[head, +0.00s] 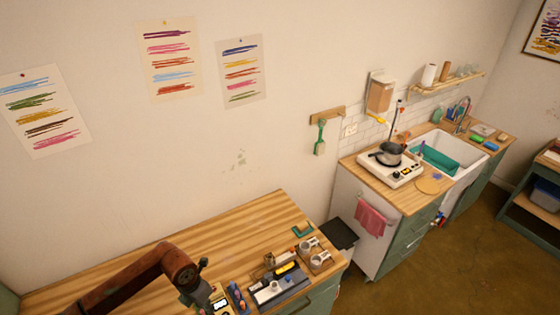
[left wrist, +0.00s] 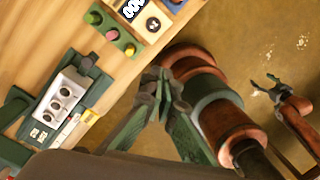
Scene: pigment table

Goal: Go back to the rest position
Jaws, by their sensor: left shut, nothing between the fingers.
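My left gripper shows in the head view (head: 196,290), low at the front of the wooden worktable (head: 150,268), beside a small device with a lit display (head: 221,303). In the left wrist view its two green fingers (left wrist: 163,78) meet at the tips with nothing between them. The fingers are beyond the table's edge in that view, over the brown floor. My right gripper (left wrist: 267,86) shows small at the right of the left wrist view, over the floor. How far its jaws are apart is unclear. It is not in the head view.
A dark tray (head: 262,300) and a wooden holder with white cups (head: 318,262) stand at the table's right end. The left wrist view shows a green block with coloured knobs (left wrist: 113,36). The table's back is clear. A sink counter (head: 408,200) stands farther right.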

